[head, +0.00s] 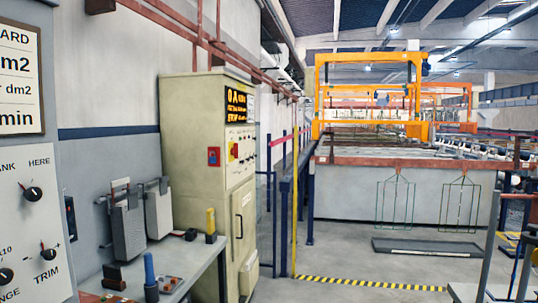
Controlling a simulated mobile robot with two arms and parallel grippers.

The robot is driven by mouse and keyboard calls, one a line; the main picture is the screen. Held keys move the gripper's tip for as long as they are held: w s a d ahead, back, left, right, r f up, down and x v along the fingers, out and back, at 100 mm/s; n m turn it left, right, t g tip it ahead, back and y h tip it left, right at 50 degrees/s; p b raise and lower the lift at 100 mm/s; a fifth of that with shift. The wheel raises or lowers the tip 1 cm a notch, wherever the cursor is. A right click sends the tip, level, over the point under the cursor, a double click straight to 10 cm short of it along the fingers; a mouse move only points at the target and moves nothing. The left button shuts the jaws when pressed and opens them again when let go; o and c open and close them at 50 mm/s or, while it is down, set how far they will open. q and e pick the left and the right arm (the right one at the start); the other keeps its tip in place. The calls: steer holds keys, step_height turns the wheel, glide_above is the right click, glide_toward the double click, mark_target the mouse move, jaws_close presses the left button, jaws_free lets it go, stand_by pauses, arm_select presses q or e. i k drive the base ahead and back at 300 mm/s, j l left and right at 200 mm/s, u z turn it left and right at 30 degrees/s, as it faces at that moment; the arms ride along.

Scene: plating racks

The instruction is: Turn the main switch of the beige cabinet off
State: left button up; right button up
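The beige cabinet (195,130) stands left of the middle, upright against the wall, with its side towards me and its narrow front turned to the right. The front carries an orange-lit display (237,106), a yellow-and-red switch (234,152) and several small knobs or buttons. A red box with a blue part (213,157) is on the side face. Which of these is the main switch, and its position, is too small to tell. Neither of my grippers is in view.
A grey bench (200,262) with tools and two grey boxes runs before the cabinet. A knob panel (28,235) is at the near left. Grey floor (320,255) is free right of the cabinet, with a yellow-black strip (370,285). Grey posts (490,240) stand at right.

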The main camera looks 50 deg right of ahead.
mark_target(234, 150)
steer(key=z, duration=1.45)
steer(key=i+l+z, duration=0.4)
steer(key=i, duration=0.65)
steer(key=i+l+z, duration=0.1)
steer(key=i+z, duration=0.35)
steer(key=i, duration=0.6)
